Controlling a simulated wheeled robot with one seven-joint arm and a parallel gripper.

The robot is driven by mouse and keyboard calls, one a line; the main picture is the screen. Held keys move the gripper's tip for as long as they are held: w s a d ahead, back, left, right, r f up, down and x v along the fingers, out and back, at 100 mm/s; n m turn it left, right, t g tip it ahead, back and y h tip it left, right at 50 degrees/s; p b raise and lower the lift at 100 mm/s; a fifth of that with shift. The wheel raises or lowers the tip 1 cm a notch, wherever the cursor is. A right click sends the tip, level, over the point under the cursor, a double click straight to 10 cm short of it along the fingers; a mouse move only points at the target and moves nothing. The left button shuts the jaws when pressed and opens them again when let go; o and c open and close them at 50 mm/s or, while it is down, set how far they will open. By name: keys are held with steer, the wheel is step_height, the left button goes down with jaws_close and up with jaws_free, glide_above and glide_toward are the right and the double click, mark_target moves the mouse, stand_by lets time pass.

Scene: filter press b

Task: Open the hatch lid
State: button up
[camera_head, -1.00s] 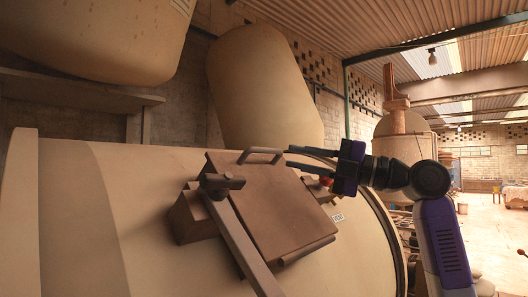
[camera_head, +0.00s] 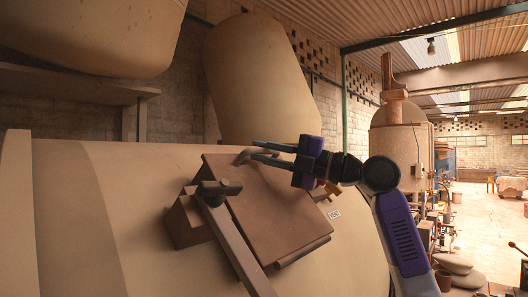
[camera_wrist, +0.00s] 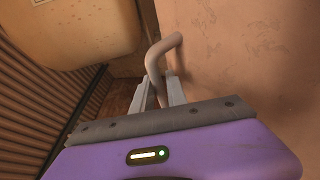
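The hatch lid (camera_head: 275,215) is a square brown plate lying shut on the large tan tank. Its bent bar handle (camera_head: 243,156) stands at the lid's upper edge; the gripper partly hides it in the head view. My gripper (camera_head: 255,151) is at this handle, coming from the right, with its two fingers apart. In the wrist view the handle (camera_wrist: 156,62) runs down between the two fingertips (camera_wrist: 158,90), with a small gap seeming to show on each side. A brown clamp bar (camera_head: 236,245) with a knob (camera_head: 218,188) lies along the lid's left side.
The tan tank (camera_head: 120,220) fills the lower left. A small fitting (camera_head: 325,190) and a vent label (camera_head: 334,214) sit right of the lid. Large vessels (camera_head: 258,80) stand behind. Open floor lies at the far right.

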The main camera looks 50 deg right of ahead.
jaws_close()
steer(key=shift+f, duration=0.15)
stand_by(1.1)
steer(key=shift+b, duration=0.3)
